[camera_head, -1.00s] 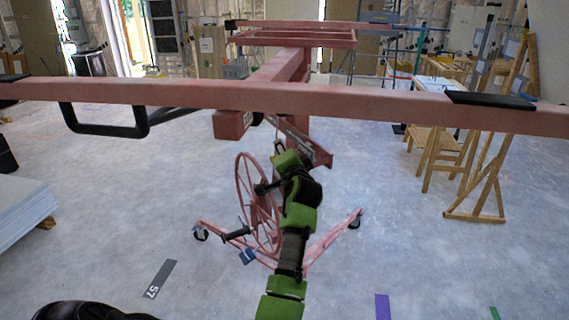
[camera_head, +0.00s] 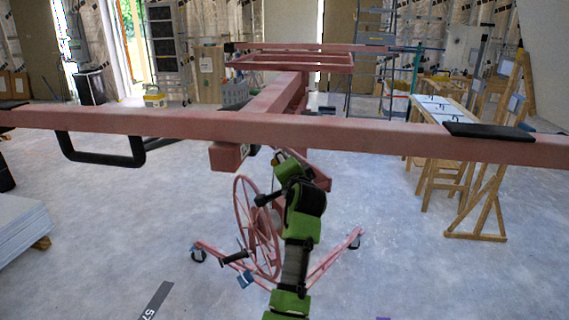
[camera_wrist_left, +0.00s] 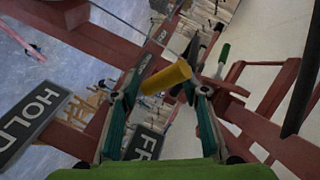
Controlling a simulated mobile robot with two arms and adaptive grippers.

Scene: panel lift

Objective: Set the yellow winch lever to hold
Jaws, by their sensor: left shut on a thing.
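The yellow winch lever (camera_wrist_left: 166,78) is a short cylinder in the left wrist view. My left gripper (camera_wrist_left: 163,88) has its two fingers on either side of the lever and is shut on it. A dark HOLD sign (camera_wrist_left: 33,120) lies left of the gripper, and a second sign reading "FR" (camera_wrist_left: 148,143), partly covered, lies below the lever. In the head view my left arm reaches up to the pink panel lift's winch, beside the spoked wheel (camera_head: 257,228). The lever and fingertips (camera_head: 279,158) are hard to make out there. My right gripper is not in view.
The lift's long crossbar (camera_head: 330,130) spans the head view in front of me. A black loop handle (camera_head: 103,160) hangs at its left. Stacked panels (camera_head: 20,232) stand at the left, wooden trestles (camera_head: 450,170) at the right. Much of the floor is clear.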

